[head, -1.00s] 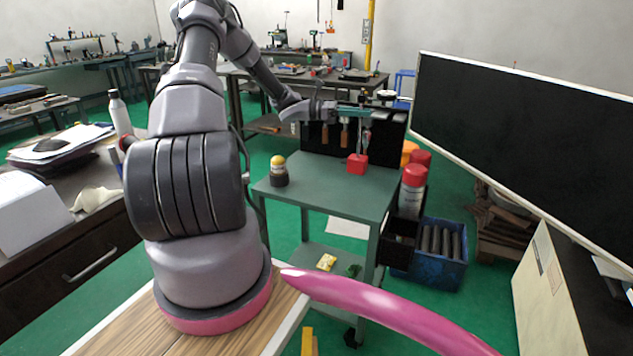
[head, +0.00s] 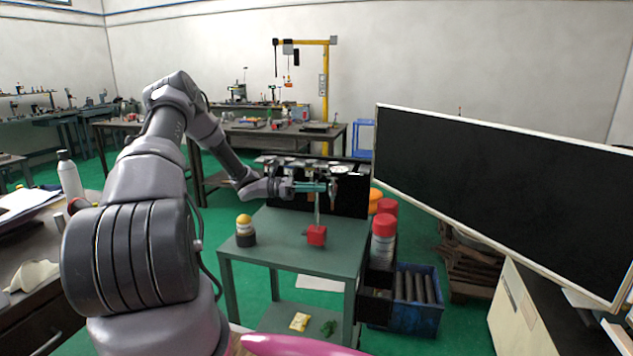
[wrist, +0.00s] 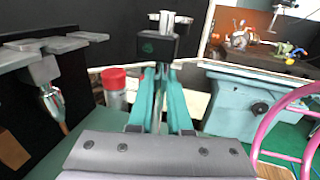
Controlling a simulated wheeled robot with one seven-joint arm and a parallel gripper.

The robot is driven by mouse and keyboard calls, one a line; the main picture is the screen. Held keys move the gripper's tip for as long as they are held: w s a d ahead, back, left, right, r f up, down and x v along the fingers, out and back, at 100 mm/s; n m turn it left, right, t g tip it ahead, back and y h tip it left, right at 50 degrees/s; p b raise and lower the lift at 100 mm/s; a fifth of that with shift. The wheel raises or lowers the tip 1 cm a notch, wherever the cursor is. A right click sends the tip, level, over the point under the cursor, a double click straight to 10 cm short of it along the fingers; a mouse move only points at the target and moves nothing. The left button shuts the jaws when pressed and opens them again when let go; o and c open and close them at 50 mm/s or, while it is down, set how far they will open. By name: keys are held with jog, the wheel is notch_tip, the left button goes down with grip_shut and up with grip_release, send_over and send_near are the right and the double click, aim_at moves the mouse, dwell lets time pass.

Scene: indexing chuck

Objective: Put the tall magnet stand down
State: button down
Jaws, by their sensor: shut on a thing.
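The tall magnet stand has a red block base (head: 317,236) and a thin upright post, seen in the head view at the green table. My gripper (head: 326,187) is shut on the upper part of the stand, with the base hanging straight below it. In the wrist view, my teal fingers (wrist: 160,98) are closed together, with a dark block with a silver top (wrist: 158,46) just beyond their tips. The base is over or on the green table top (head: 285,255); I cannot tell whether it touches. The wrist view does not show the base.
A yellow-topped dark jar (head: 245,232) stands left of the base on the table. A black rack (head: 348,200) with hanging tools stands behind. Red-capped cans (head: 383,238) and a blue crate (head: 415,315) are to the right. The table's front middle is clear.

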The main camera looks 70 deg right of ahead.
jog(key=shift+f, duration=1)
jog(key=c, duration=0.8)
grip_release()
jog(key=shift+f, duration=0.1)
jog(key=shift+c, duration=0.2)
jog(key=v, duration=1.2)
jog(key=shift+a, duration=0.1)
